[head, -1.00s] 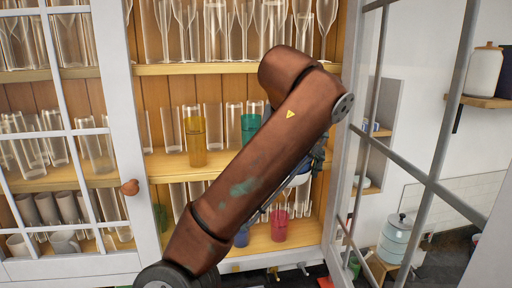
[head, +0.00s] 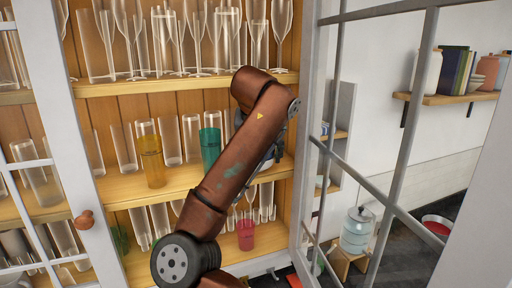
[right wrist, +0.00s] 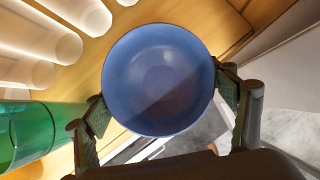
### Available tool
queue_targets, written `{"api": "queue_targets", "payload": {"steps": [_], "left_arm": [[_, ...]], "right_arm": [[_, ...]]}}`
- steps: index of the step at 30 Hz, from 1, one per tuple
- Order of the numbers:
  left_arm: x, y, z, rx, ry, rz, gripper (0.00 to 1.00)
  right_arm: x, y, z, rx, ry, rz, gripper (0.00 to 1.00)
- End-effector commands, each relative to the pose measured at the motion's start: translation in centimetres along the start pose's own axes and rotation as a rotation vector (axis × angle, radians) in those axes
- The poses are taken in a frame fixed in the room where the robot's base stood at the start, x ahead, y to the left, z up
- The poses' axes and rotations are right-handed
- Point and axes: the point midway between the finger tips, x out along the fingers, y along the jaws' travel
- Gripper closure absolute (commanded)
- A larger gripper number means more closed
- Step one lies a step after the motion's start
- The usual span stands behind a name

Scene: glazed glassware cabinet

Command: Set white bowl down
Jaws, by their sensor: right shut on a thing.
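A bowl (right wrist: 158,75) with a blue inside fills the middle of the right wrist view; I see no white bowl clearly. My right gripper (right wrist: 160,102) is shut on this bowl, with one finger at each side of its rim. The bowl looks empty. In the head view my right arm rises in front of the cabinet, and its gripper (head: 272,152) is mostly hidden behind the forearm, near the right end of the middle shelf (head: 170,185). The bowl cannot be made out there. My left gripper is in neither view.
A teal glass (head: 210,145) and an amber glass (head: 151,155) stand on the middle shelf among clear tumblers. The green glass (right wrist: 45,132) is close left of the bowl. A red cup (head: 246,235) is on the lower shelf. The open glazed door (head: 325,150) stands to the right.

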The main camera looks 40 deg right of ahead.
Motion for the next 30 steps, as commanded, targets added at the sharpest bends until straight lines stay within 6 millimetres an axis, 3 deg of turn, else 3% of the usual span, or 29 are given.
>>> {"api": "queue_targets", "payload": {"steps": [6, 16, 30], "left_arm": [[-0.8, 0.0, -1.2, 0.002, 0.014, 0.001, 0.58], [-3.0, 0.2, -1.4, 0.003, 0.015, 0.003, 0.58], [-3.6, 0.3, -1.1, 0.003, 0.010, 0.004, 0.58]], "right_arm": [[0.6, 0.1, 1.3, -0.003, -0.002, 0.001, 0.50], [2.7, 0.2, 4.6, -0.003, 0.000, 0.002, 0.50], [4.1, 0.3, 3.6, -0.003, -0.003, 0.002, 0.50]]}}
